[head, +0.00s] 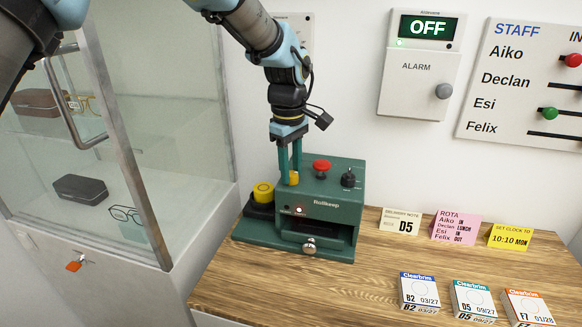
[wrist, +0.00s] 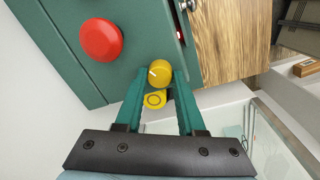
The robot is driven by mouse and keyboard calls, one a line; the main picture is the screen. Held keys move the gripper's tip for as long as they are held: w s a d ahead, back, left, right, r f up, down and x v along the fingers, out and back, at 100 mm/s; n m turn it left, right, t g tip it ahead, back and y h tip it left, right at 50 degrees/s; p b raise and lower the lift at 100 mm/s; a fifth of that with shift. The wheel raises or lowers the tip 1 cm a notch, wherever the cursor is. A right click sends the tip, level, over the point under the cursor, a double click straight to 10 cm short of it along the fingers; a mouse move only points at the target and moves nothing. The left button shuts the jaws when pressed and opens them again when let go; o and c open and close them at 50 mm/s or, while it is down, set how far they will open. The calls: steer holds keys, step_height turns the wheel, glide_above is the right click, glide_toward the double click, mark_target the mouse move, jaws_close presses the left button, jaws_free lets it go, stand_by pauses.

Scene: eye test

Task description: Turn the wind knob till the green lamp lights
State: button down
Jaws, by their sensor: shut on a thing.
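The green Rollkeep machine (head: 322,190) stands at the left end of the wooden table. My gripper (head: 291,179) points down at its top and is shut on a small yellow knob (head: 294,178). In the wrist view my gripper (wrist: 160,75) has one finger on each side of this yellow knob (wrist: 160,72), which bears a pale mark. A small lamp (head: 299,210) on the machine's front glows whitish with a red tint; it looks red in the wrist view (wrist: 183,33). I see no green light on the machine. Small lettering beside the lamp is unreadable.
A red button (head: 322,165) and a black knob (head: 348,178) sit on the machine's top. A round yellow part (head: 262,191) is at its left. A glass cabinet (head: 165,200) stands close at left. Notes (head: 455,227) and Clearbrim boxes (head: 472,300) lie to the right.

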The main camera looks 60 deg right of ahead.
steer(key=m, duration=0.5)
steer(key=shift+m+p, duration=0.3)
steer(key=shift+p, duration=0.05)
steer(key=m, duration=0.5)
steer(key=shift+d+g+p, duration=0.1)
steer(key=shift+g+p, duration=0.2)
steer(key=shift+p, duration=0.1)
steer(key=m, duration=0.5)
steer(key=shift+y+p, duration=0.3)
steer(key=shift+p, duration=0.05)
steer(key=m+p, duration=0.1)
steer(key=m, duration=0.4)
steer(key=m+p, duration=0.1)
steer(key=m, duration=0.4)
steer(key=shift+s+m, duration=0.1)
steer(key=shift+m, duration=0.3)
steer(key=m+p, duration=0.1)
steer(key=m, duration=0.4)
steer(key=shift+y, duration=0.3)
steer(key=m+p, duration=0.1)
steer(key=m, duration=0.4)
steer(key=shift+m+t+p, duration=0.35)
steer(key=shift+m+t, duration=0.05)
steer(key=m+p, duration=0.1)
steer(key=m, duration=0.3)
steer(key=shift+m, duration=0.4)
